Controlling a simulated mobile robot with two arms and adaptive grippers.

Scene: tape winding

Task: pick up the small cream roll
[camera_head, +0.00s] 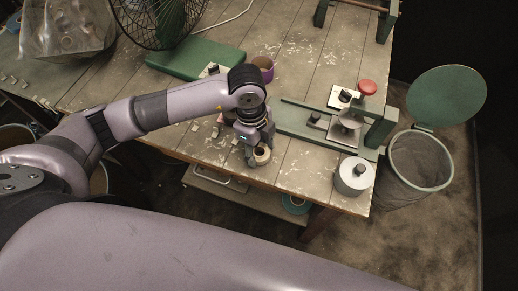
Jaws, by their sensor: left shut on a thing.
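The small cream roll (263,155) is at the front edge of the worn wooden table (300,165), a short ring with a dark hollow middle. My left gripper (252,158) points down over it from the end of my left arm. Its fingers are shut on the roll, which shows partly beside and below them. Whether the roll touches the tabletop cannot be told. My right gripper is not in view.
A green winding device (292,122) with a red knob (367,87) stands right of the gripper. A grey cylinder (353,177) sits at the right corner. A purple roll (262,66), a green case (195,58) and a black fan (158,20) are behind. A bin (420,160) stands right.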

